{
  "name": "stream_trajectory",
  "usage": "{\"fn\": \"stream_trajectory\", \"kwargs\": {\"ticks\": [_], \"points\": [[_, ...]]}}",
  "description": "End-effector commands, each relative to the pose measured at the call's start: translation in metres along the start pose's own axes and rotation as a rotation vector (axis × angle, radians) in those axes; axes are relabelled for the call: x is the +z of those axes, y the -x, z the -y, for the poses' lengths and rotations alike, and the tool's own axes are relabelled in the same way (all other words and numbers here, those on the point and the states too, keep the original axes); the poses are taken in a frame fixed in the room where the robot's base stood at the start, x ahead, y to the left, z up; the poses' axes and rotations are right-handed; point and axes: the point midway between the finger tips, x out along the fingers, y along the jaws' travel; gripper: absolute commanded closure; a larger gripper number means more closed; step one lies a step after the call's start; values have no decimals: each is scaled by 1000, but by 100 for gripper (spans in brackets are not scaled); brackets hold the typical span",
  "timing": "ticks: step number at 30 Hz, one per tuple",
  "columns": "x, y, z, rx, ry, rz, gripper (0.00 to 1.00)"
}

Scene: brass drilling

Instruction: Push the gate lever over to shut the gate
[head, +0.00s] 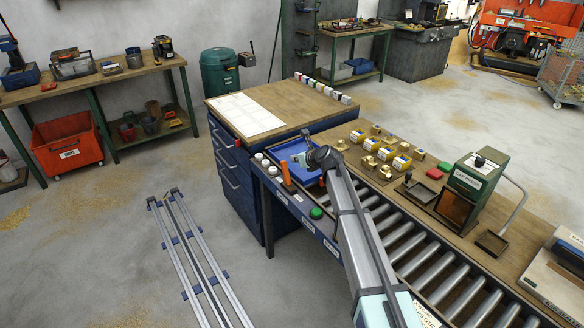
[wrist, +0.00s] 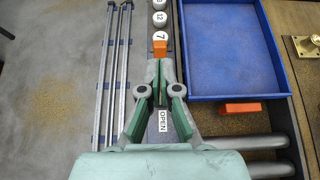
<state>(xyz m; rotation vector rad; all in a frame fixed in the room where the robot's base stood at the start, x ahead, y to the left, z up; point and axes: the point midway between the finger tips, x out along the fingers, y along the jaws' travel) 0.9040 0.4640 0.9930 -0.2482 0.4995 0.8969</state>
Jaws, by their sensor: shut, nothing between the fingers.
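The gate lever (head: 287,175) has an orange handle and stands at the left edge of the bench, beside the white numbered caps. In the wrist view its orange end (wrist: 160,48) shows just beyond my fingers, below the cap marked 7. My gripper (wrist: 161,92) is shut and empty, over the bench edge and the OPEN label (wrist: 163,121). I cannot tell whether the fingers touch the lever.
The blue tray (wrist: 290,97) is empty, right of the lever. White caps (head: 265,163) line the bench edge. A roller conveyor (head: 440,270) runs along the bench, with a green button (head: 316,213) on its near side. Brass parts (head: 371,144) and a grey-green machine (head: 478,172) stand beyond.

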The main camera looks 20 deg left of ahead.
Motion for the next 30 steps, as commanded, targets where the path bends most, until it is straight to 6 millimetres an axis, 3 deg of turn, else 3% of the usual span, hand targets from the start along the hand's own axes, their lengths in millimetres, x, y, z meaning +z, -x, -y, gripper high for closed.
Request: {"fn": "stream_trajectory", "kwargs": {"ticks": [3, 9, 23, 26, 30], "points": [[11, 17, 0, -1, 1, 2, 100], [24, 33, 0, 0, 1, 1, 100], [27, 37, 0, 0, 0, -1, 100], [18, 36, -4, 5, 21, -12, 100], [-26, 29, -19, 27, 121, -59, 100]]}}
